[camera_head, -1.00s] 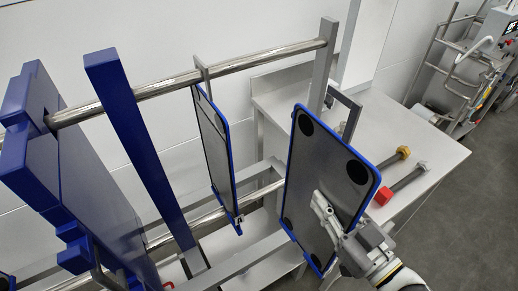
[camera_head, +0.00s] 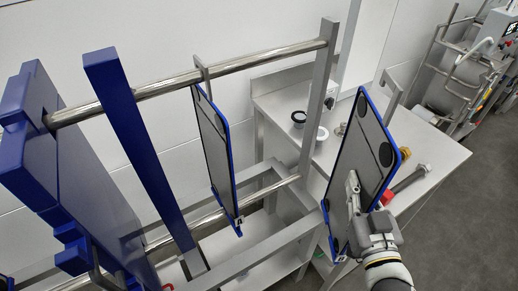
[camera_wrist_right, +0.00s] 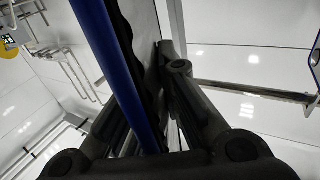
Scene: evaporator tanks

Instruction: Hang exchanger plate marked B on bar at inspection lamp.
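A grey exchanger plate with a blue edge and dark round ports (camera_head: 357,165) is held by my right gripper (camera_head: 354,198). The plate is tilted, at the right over the steel table, with a grey hook (camera_head: 393,92) at its top. In the right wrist view the fingers close around the blue edge (camera_wrist_right: 112,70). A second blue-edged plate (camera_head: 213,150) hangs by its hook on the upper chrome bar (camera_head: 265,58), left of the grey upright. No letter B is readable on either plate, and I cannot make out an inspection lamp. My left gripper is not in view.
The blue frame (camera_head: 75,175) and a slanted blue post (camera_head: 135,135) stand at the left. A grey upright (camera_head: 318,100) ends the bar. The steel table (camera_head: 430,150) bears rings (camera_head: 321,133) and bolts (camera_head: 408,180). A rack (camera_head: 465,75) stands at the far right.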

